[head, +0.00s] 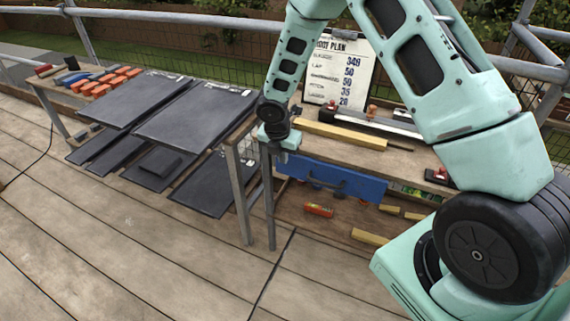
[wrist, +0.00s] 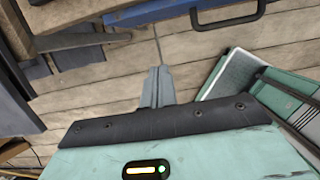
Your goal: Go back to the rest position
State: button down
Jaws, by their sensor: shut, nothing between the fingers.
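My gripper (wrist: 157,72) shows in the wrist view with its two grey fingers together and nothing between them. It points down over the wooden deck. In the head view my arm arches from the right over the workbench. Its end (head: 278,138) hangs near the left end of that bench, beside a table leg, and the fingers are hard to make out there. Nothing hangs from the gripper.
A table with dark slate tiles (head: 185,117) and orange blocks (head: 107,81) stands left. The workbench (head: 405,160) carries a timber batten (head: 340,133) and a roof plan board (head: 337,70). The deck at front left is clear.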

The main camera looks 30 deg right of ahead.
jog(key=shift+s+a+r, duration=0.1)
jog(key=shift+r, duration=0.35)
jog(key=shift+a, duration=0.1)
jog(key=s+a+r+m+y, duration=0.1)
jog(key=s+a+r+m, duration=0.5)
jog(key=s+a+r, duration=0.4)
jog(key=s+a+r+m+y, duration=0.1)
jog(key=s+a+r+m, duration=0.55)
jog(key=s, duration=0.45)
jog(key=s+a+r+m+g, duration=0.1)
jog(key=s+r+m, duration=0.2)
jog(key=s, duration=0.8)
jog(key=shift+s+r+m+g+y, duration=0.2)
jog(key=shift+s+m+g+y, duration=0.15)
jog(key=shift+m, duration=0.7)
jog(key=shift+w, duration=0.1)
